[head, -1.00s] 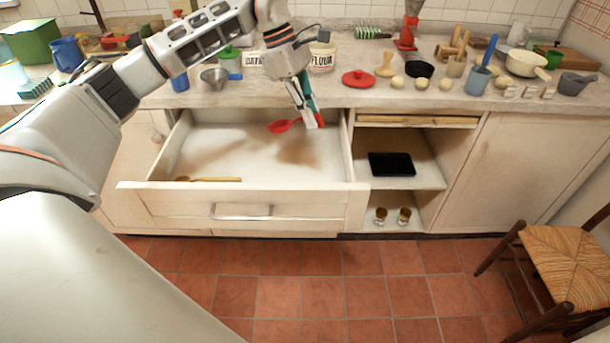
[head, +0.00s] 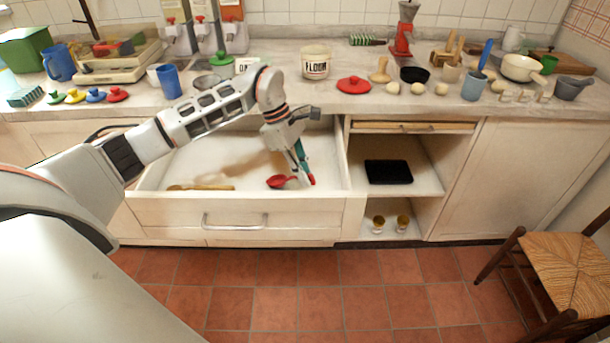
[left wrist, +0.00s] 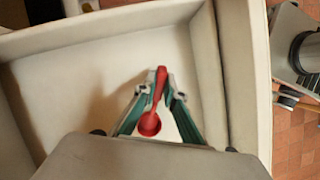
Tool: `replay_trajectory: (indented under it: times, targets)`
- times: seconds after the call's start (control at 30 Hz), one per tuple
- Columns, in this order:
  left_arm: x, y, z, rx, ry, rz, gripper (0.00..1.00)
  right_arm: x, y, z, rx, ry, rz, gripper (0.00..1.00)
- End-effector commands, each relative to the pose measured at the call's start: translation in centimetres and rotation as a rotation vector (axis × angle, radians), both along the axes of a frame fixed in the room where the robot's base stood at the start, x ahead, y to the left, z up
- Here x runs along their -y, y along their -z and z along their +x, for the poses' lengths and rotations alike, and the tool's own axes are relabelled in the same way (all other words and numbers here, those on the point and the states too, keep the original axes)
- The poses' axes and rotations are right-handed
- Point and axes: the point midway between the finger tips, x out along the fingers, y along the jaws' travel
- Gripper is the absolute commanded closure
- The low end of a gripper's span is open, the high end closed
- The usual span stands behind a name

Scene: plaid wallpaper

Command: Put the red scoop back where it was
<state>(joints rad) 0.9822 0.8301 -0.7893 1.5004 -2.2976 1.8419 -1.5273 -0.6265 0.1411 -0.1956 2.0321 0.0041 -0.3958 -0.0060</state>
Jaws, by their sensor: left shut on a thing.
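The red scoop (head: 280,181) is in my left gripper (head: 306,172), low inside the open drawer (head: 235,213), toward its right side. In the left wrist view the scoop (left wrist: 150,123) lies between the two green-sided fingers (left wrist: 158,98), its handle pinched near their tips and its bowl toward the wrist. The white drawer floor (left wrist: 110,75) is beneath it; whether the scoop touches the floor I cannot tell. My right gripper is not in view.
A wooden spoon (head: 200,187) lies at the drawer's front left. The counter above holds a flour jar (head: 315,63), a red lid (head: 354,85) and several utensils. An open cupboard with a black tray (head: 388,172) is right of the drawer. The drawer's middle is clear.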

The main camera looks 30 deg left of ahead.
Motion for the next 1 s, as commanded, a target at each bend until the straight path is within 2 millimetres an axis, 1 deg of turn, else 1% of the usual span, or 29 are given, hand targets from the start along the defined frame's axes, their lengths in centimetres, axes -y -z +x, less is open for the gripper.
replay_trajectory:
  times: [0.03, 0.27, 0.4, 0.43, 0.5, 0.83, 0.93, 1.0]
  targets:
    - [0.0, 0.4, 0.0, 0.000, -0.001, -0.001, 1.00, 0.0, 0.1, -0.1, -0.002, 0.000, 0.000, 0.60]
    - [-0.1, 0.3, 0.1, 0.002, -0.001, 0.000, 1.00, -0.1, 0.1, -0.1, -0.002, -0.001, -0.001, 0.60]
    - [-0.1, 0.7, 0.0, 0.002, -0.001, 0.000, 1.00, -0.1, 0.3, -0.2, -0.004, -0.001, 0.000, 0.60]
    - [-0.1, 0.7, 0.1, 0.002, -0.001, 0.000, 0.88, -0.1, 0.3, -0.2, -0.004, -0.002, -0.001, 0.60]
    - [-0.1, 0.7, 0.1, 0.002, 0.000, 0.000, 0.73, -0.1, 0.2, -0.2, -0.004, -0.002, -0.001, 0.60]
    - [-0.1, 0.6, 0.1, 0.002, -0.001, 0.000, 0.73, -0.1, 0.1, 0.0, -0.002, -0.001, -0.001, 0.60]
    - [-0.2, 0.0, 0.1, 0.004, -0.002, 0.001, 0.73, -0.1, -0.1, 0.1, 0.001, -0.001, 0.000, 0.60]
    - [-0.5, -0.8, 0.1, 0.006, -0.001, 0.002, 0.73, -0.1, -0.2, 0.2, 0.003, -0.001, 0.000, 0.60]
